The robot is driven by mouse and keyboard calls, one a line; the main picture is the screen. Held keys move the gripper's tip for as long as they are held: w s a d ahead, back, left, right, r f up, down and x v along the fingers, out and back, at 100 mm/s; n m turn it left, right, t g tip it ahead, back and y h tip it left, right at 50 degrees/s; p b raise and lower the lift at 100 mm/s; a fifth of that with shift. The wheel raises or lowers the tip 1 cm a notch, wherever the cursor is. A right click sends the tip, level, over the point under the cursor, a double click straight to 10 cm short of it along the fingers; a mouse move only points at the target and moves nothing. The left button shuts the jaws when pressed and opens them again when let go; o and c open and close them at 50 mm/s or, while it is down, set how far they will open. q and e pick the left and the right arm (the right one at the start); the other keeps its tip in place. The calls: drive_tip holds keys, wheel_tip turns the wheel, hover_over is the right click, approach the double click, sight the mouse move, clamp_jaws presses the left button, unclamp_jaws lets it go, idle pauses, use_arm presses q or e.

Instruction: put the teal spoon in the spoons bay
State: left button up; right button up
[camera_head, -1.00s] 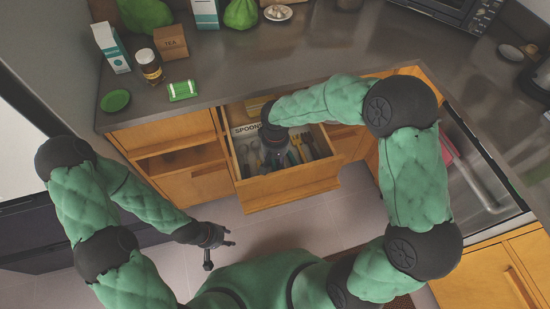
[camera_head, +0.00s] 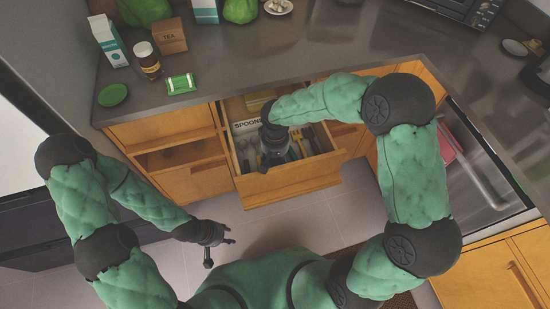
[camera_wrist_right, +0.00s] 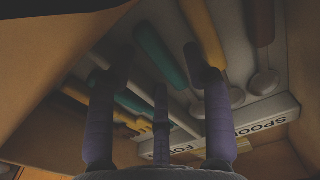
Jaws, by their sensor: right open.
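A teal handle (camera_wrist_right: 160,55), apparently the teal spoon's, lies inside the open drawer (camera_head: 290,182). In the head view my right gripper (camera_head: 272,155) covers part of the utensils. The SPOONS label (camera_wrist_right: 265,125) marks a bay holding a brown-handled spoon (camera_wrist_right: 263,25). My left gripper (camera_head: 220,248) is open and empty, low outside the drawer.
A second teal handle (camera_wrist_right: 135,104) and a yellow fork (camera_wrist_right: 130,122) lie to the left, near the fork label (camera_wrist_right: 185,148). Drawer walls surround the right gripper closely.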

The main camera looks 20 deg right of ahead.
drive_tip(key=shift+w+r, duration=0.1)
wheel_tip(320, 180, up, 12)
idle(0.5)
